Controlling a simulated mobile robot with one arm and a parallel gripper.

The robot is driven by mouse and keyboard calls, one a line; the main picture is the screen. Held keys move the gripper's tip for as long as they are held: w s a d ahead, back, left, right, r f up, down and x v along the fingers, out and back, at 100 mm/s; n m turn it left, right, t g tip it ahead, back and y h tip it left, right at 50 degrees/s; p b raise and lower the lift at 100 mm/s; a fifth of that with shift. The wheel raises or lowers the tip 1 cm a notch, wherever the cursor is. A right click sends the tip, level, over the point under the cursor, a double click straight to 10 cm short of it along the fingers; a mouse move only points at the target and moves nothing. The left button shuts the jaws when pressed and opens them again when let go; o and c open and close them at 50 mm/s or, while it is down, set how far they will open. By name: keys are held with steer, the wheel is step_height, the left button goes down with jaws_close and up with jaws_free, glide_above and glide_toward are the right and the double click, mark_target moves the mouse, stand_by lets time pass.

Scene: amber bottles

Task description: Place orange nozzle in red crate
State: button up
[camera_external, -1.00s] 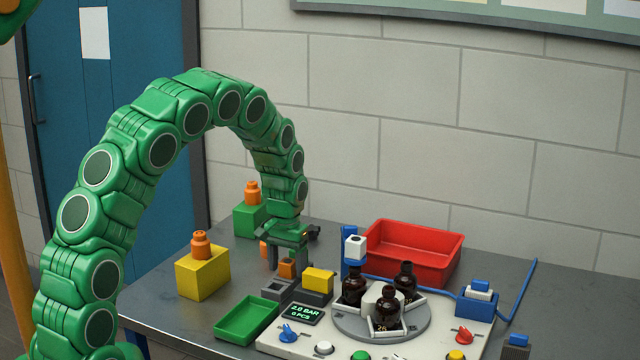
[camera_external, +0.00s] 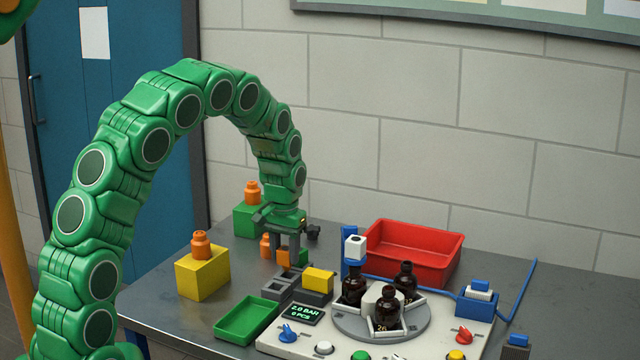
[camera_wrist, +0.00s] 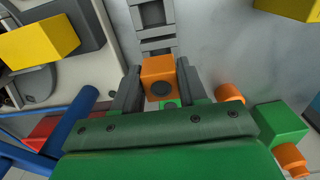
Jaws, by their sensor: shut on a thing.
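The orange nozzle (camera_external: 283,258) is a small block between the fingers of my gripper (camera_external: 288,252), held just above and behind the grey slotted holder. The red crate (camera_external: 425,268) stands at the back of the table, right of my gripper. Its inside looks empty from here. A bit of red (camera_wrist: 45,130) shows at the left of the wrist view, partly covered by blue parts.
The grey holder (camera_external: 278,288) sits beside a yellow block (camera_external: 318,280). Orange pieces stand on yellow (camera_external: 203,280) and green (camera_external: 248,222) blocks.

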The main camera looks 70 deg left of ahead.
steer(key=s+d+r, duration=0.8)
steer(key=s+r, duration=0.1)
steer(key=s, duration=0.2)
steer(key=w+d+r+n, duration=0.2)
steer(key=w+d+r, duration=0.2)
steer(key=w+d, duration=0.6)
steer(key=w+d+r+n, duration=0.25)
steer(key=w+d, duration=0.45)
steer(key=w, duration=0.5)
steer(key=w+a+f+m, duration=0.2)
steer(key=w+a, duration=0.7)
steer(key=w, duration=0.1)
steer(key=w+a+f+m, duration=0.1)
steer(key=w+a+f, duration=0.2)
steer(key=a+f, duration=0.2)
steer(key=w+a+f+m, duration=0.1)
steer(key=w+a+f, duration=0.2)
steer(key=a, duration=0.7)
steer(key=shift+w+a+f, duration=0.2)
steer(key=shift+a+f, duration=0.2)
steer(key=shift+f, duration=0.45)
